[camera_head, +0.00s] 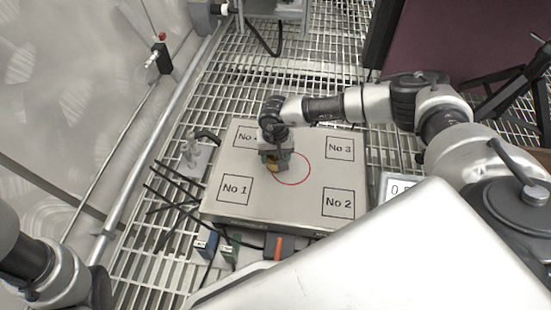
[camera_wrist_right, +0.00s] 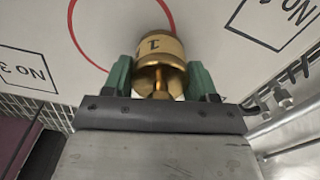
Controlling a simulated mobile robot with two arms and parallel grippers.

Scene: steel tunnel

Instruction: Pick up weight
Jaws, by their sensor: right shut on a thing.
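The brass weight (camera_wrist_right: 157,52), marked "1", sits between the green fingers of my right gripper (camera_wrist_right: 160,80) in the right wrist view. The fingers are shut on it near its narrow neck. In the head view the right gripper (camera_head: 274,161) reaches down over the pale board (camera_head: 262,207), at the left edge of its red circle. A bit of the weight (camera_head: 272,167) shows below the jaws. I cannot tell whether it touches the board. Part of my left arm shows at the lower left, but its gripper is out of view.
The board has squares marked No 1 (camera_head: 235,189), No 2 (camera_head: 338,203) and No 3 (camera_head: 340,147), plus one partly hidden. A digital display (camera_head: 398,187) is right of it. Cables and small blocks lie left and in front. The floor is metal grating (camera_head: 330,60).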

